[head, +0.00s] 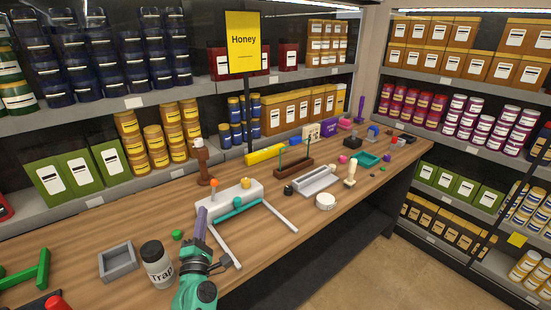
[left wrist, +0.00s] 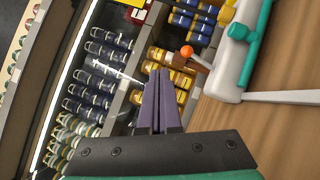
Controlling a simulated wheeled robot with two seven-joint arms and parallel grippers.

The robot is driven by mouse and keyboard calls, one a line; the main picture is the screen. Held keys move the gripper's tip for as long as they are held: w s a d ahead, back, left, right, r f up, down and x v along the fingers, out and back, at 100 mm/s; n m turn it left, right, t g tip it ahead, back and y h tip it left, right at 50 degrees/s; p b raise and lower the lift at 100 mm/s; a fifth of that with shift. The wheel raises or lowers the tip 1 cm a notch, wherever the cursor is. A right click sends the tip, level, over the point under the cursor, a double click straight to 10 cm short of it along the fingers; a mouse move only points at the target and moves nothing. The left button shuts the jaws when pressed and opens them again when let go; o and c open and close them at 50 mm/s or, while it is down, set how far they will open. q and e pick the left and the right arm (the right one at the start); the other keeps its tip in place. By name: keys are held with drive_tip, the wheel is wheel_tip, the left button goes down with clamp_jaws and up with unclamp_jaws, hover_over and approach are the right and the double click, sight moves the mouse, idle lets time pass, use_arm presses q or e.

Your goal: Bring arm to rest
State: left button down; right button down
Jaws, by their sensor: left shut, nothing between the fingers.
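My left gripper (head: 202,212) reaches in from the bottom of the head view, with a teal wrist and purple fingers. Its fingers are together and empty, and their tips overlap the left end of the white pump body (head: 226,200) in the picture; I cannot tell whether they touch it. In the left wrist view the shut fingers (left wrist: 160,75) point toward the shelves. The white body, with its teal cylinder (head: 238,208) and light grey bars, also shows in the left wrist view (left wrist: 231,70). My right gripper is not in view.
A white jar marked Trap (head: 158,270) stands left of my wrist, beside a grey tray (head: 118,261). A brown post (head: 201,165) stands behind the pump. A round white piece (head: 325,201) lies right. Stocked shelves and a Honey sign (head: 243,42) rise behind the bench.

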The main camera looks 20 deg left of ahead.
use_arm(q)
drive_tip(key=s+d+f+m+g+h, duration=0.2)
drive_tip(key=d+f+m+g+h, duration=0.25)
drive_tip(key=d+m, duration=0.4)
drive_tip(key=s+d+f+m+g+h, duration=0.35)
drive_tip(key=d+m+h, duration=0.2)
drive_tip(key=m, duration=0.65)
drive_tip(key=s+a+f+m+g+y, duration=0.1)
drive_tip(key=s+f+m+g, duration=0.25)
drive_tip(key=s, duration=0.45)
drive_tip(key=s+a+f+m+g+y, duration=0.1)
drive_tip(key=s+f+m+g, duration=0.3)
drive_tip(key=s, duration=0.3)
wheel_tip(320, 180, down, 21)
drive_tip(key=s+m+g+b, duration=0.1)
drive_tip(key=s+a+f+g+b, duration=0.1)
drive_tip(key=s+a+f, duration=0.2)
drive_tip(key=s+f, duration=1.5)
drive_tip(key=shift+g, duration=0.35)
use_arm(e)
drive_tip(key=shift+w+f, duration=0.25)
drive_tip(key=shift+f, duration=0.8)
use_arm(q)
drive_tip(key=shift+f, duration=0.1)
